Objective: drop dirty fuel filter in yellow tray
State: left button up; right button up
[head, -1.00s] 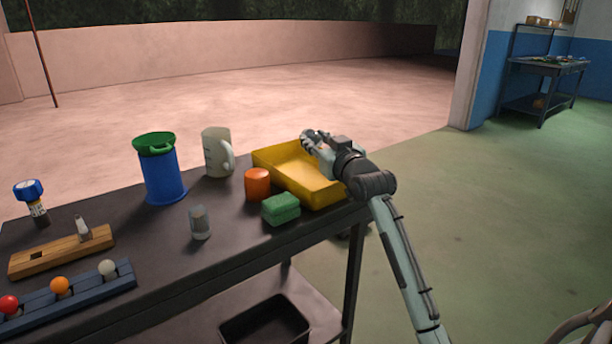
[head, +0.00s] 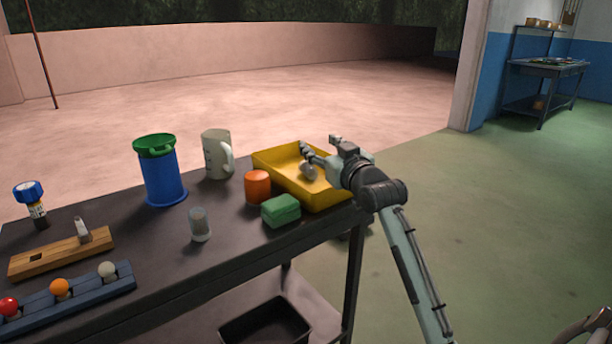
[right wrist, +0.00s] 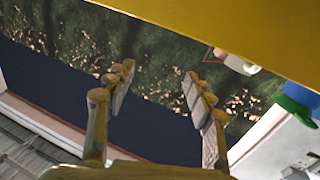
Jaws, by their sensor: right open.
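The yellow tray (head: 264,163) sits at the right end of the dark table, and its near wall fills the upper part of the right wrist view (right wrist: 235,30). My right gripper (head: 308,156) is over the tray, reaching in from its right side. In the right wrist view its fingers (right wrist: 158,88) are spread apart with nothing between them. A small pale grey piece (head: 308,172) shows just below the fingers, within the tray's outline. I cannot tell for sure whether it is the dirty fuel filter or part of a finger. My left gripper is not in view.
An orange cylinder (head: 257,187) and a green block (head: 281,210) stand close to the tray's near side. A clear cylinder (head: 200,226), white mug (head: 215,155), blue canister (head: 163,180) and wooden block (head: 60,255) are on the table. Open floor lies to the right.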

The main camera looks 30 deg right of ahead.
jog(key=s+a, duration=0.1)
jog(key=s, duration=0.8)
jog(key=shift+a, duration=0.35)
